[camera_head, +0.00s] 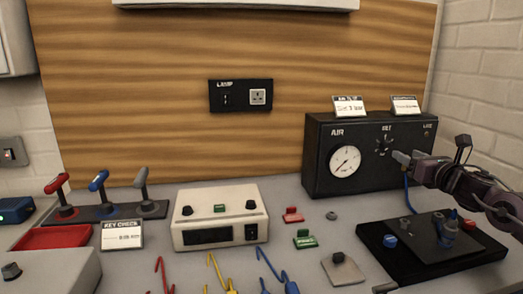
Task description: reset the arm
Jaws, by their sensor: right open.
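My right gripper (402,159) comes in from the right edge, with its fingertips in front of the right half of the black AIR box (316,150). It is open and I see nothing between its fingers. The fingertips are close to the box's round knob (384,145); I cannot tell whether they touch it. The box has a white dial gauge (345,161) on its left half. My left gripper is not in view.
A black plate (400,262) with a blue-grey fixture lies below my right arm. A cream box (220,215) stands mid-counter. Three levers (100,193), a red tray (52,237) and a sign (122,235) stand left. Colored hooks (219,272) lie in front.

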